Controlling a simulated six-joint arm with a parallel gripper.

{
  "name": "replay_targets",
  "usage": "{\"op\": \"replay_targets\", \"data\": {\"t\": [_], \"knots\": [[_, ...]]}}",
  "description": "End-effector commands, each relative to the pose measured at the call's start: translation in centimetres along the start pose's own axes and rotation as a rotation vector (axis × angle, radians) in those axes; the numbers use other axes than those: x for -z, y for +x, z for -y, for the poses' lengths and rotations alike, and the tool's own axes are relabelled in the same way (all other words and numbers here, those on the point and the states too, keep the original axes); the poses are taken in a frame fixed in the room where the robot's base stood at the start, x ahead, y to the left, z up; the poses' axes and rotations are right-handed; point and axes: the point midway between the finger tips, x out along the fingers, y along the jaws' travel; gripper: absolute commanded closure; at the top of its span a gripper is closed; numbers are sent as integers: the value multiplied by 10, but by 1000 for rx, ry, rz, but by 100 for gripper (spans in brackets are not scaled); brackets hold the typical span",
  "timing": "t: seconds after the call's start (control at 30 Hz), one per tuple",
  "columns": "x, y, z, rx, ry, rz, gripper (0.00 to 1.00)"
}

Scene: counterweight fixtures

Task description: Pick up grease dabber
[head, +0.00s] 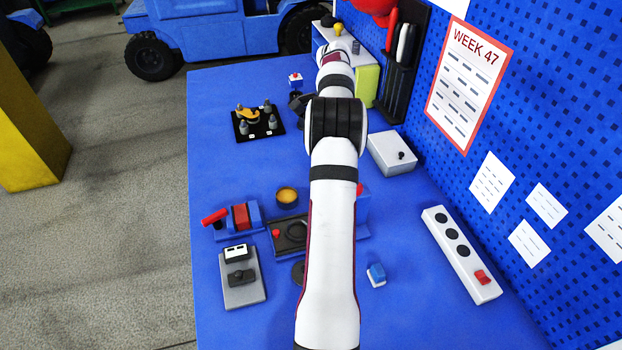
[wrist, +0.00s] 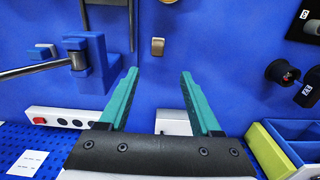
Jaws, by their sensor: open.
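My gripper (wrist: 160,75) shows in the wrist view with its two teal fingers wide apart and nothing between them. It is above the blue table. A small tan and grey block (wrist: 157,46) lies on the table ahead, in line with the gap between the fingertips and apart from them. I cannot tell for sure whether it is the grease dabber. In the head view my arm covers the middle of the table and hides the gripper and this block. A round cup with yellow-brown contents (head: 287,195) stands left of my arm.
A blue stand with a grey rod (wrist: 88,65) stands left of the fingers, black knobs (wrist: 283,72) to the right. A grey box (head: 392,153), a yellow-green bin (head: 367,86) and a power strip (head: 460,254) line the pegboard side. A black pegged plate (head: 258,128) lies left.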

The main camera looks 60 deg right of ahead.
Motion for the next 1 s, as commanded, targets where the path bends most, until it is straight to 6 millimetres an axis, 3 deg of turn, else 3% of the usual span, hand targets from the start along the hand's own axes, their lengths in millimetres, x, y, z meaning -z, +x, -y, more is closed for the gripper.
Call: {"op": "replay_targets", "data": {"t": [0.2,0.37,0.6,0.87,1.0], "knots": [[-2,61,-1,-4,-5,2,35],[-2,82,-1,-1,-6,1,35],[-5,126,-6,-1,-7,1,35],[-5,132,-5,2,-6,1,35],[-5,132,-5,1,-6,1,58]]}}
